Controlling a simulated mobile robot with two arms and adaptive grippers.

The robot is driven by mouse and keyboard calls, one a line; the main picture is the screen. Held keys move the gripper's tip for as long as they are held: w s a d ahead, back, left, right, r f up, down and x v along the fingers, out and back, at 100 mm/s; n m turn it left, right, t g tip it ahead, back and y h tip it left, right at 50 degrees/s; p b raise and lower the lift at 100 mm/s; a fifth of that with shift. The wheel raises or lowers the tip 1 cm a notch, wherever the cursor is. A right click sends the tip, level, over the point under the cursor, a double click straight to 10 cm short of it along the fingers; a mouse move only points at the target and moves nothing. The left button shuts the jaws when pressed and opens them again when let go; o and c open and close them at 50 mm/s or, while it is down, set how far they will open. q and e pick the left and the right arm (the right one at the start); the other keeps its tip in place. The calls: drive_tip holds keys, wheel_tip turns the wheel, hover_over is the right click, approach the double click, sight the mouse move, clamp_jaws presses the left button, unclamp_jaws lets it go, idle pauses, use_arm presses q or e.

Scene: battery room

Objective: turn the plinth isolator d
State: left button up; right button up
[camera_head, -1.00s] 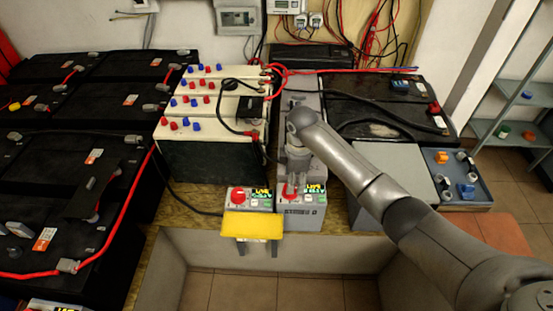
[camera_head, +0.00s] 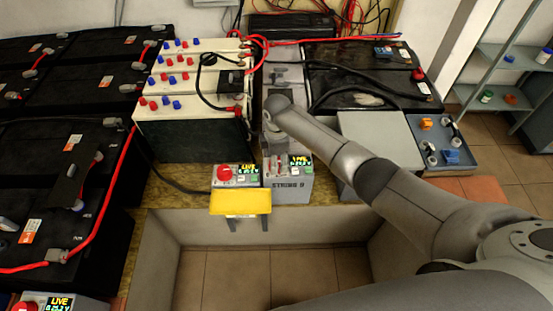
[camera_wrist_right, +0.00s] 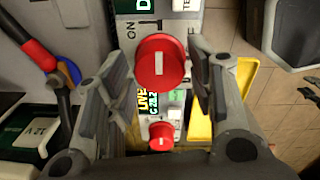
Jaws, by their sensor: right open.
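The plinth isolator D is a red round knob with a white bar, on a grey box (camera_head: 289,185) lettered "STRING D" with a lit display. In the right wrist view the knob (camera_wrist_right: 160,62) is large, with "ON" lettering beside it. My right gripper (camera_wrist_right: 155,78) is open, with one finger on each side of the knob. I cannot tell whether the fingers touch it. In the head view my right gripper (camera_head: 274,143) points down over the box and mostly hides the knob. My left gripper is not in view.
A similar box with a red knob (camera_head: 225,173) stands directly to the left, above a yellow bracket (camera_head: 241,201). Cream batteries (camera_head: 185,135) stand behind it, with black and red cables. A grey box (camera_head: 378,140) is to the right. Open floor lies in front.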

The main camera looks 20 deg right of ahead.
drive_tip(key=shift+f, duration=0.1)
drive_tip(key=c, duration=0.7)
drive_tip(key=shift+c, duration=0.2)
drive_tip(key=m+p, duration=0.2)
drive_tip(key=shift+r+m, duration=0.2)
drive_tip(key=shift+m, duration=0.2)
drive_tip(key=m+p, duration=0.2)
drive_tip(key=m, duration=0.2)
drive_tip(key=shift+m, duration=0.3)
drive_tip(key=m+p, duration=0.2)
drive_tip(key=m, duration=0.3)
drive_tip(key=shift+f, duration=0.1)
drive_tip(key=m, duration=0.5)
drive_tip(key=shift+m, duration=0.4)
